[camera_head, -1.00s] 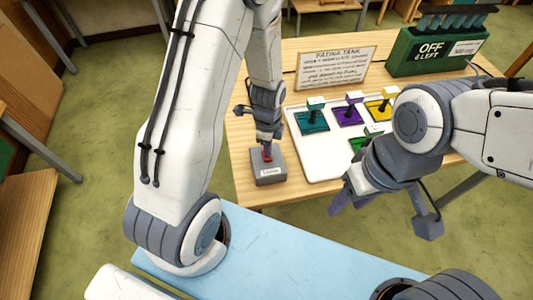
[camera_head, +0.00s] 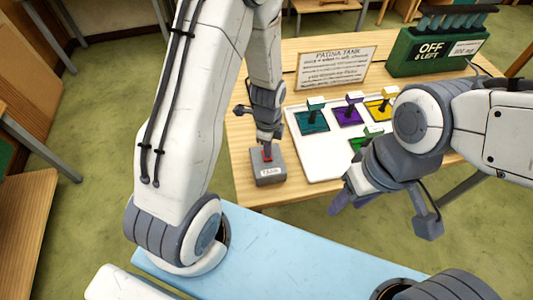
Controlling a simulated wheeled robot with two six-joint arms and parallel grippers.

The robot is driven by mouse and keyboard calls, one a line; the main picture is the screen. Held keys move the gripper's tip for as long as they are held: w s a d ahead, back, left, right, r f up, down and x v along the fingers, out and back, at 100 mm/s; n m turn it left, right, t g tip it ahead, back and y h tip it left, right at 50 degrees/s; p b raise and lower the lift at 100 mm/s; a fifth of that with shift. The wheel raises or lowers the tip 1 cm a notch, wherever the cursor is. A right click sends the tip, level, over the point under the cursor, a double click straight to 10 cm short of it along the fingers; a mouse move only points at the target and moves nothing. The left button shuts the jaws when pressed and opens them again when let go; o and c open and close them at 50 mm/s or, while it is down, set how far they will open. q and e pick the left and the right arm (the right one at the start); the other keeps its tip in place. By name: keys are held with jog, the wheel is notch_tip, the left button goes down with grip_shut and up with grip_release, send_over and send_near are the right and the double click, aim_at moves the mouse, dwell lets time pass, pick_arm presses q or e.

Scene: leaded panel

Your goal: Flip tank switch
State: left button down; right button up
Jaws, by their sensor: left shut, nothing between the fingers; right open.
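A grey switch box (camera_head: 269,174) with a red part on top and a small white label sits near the front left edge of the wooden table. My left gripper (camera_head: 267,150) is shut and points down at the red part (camera_head: 267,156); its tips are at or just above it, and I cannot tell whether they touch. A green box (camera_head: 438,55) at the back right reads "OFF" and "6 LEFT". My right gripper (camera_head: 345,196) is open and empty, in front of the table; my arm partly hides it.
A sign headed "PATINA TANK" (camera_head: 336,67) stands at the back of the table. A white board (camera_head: 318,168) holds several coloured squares with small upright pieces, including teal (camera_head: 311,121) and purple (camera_head: 347,116). My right arm covers the board's right side.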

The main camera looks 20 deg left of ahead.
pick_arm(q)
jog(key=shift+f+b, duration=0.75)
jog(key=shift+f, duration=0.2)
dwell(0.4)
jog(key=shift+r, duration=0.1)
notch_tip(320, 180, up, 7)
jog(key=p, duration=0.6)
jog(key=shift+d, duration=0.1)
dwell(0.5)
